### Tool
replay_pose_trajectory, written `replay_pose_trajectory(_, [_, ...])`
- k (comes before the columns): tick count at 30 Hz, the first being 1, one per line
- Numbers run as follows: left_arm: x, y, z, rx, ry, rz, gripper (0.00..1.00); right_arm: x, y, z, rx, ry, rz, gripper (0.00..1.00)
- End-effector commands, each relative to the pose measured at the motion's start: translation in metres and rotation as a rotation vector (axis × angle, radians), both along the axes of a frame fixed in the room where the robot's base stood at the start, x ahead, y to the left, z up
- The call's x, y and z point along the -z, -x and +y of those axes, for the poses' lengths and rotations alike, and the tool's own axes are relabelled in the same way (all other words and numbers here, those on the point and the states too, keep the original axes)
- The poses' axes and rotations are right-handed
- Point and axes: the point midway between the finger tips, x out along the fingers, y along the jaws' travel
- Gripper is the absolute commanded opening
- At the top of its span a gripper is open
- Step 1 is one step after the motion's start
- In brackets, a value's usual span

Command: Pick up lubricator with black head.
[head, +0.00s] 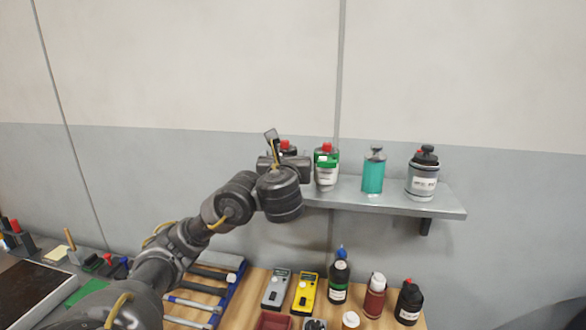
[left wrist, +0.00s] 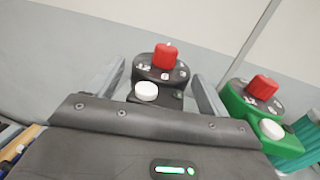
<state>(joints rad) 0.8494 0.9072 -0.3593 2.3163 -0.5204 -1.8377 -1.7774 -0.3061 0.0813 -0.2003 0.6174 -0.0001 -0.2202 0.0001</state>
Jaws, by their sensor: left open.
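The lubricator with black head (left wrist: 165,72) has a red knob and a white button on top. In the left wrist view it stands between the two fingers of my open left gripper (left wrist: 160,88), with a gap visible on the finger sides. In the head view my left gripper (head: 284,162) is at the left part of the shelf and hides most of this lubricator; its red knob (head: 287,144) shows above the gripper. A similar lubricator with a green head (head: 326,167) stands just to its right, also in the left wrist view (left wrist: 258,105). My right gripper is not in view.
A grey wall shelf (head: 395,204) also holds a teal container (head: 373,172) and a grey bottle with black lid (head: 423,175). Below, a wooden table (head: 258,285) carries several bottles, a yellow meter (head: 305,294) and a grey meter (head: 276,289).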

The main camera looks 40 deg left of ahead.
Motion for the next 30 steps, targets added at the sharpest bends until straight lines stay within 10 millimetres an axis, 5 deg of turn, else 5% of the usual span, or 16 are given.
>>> replay_pose_trajectory(8, [-0.001,-0.007,-0.003,0.011,0.0,0.0,0.79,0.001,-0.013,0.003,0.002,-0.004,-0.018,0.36])
replay_pose_trajectory(21, [-0.001,-0.006,-0.003,0.01,0.001,-0.001,0.26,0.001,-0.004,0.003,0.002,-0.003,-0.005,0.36])
replay_pose_trajectory(30, [-0.004,-0.006,-0.002,0.01,0.002,-0.002,0.26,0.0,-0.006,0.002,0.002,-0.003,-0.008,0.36])
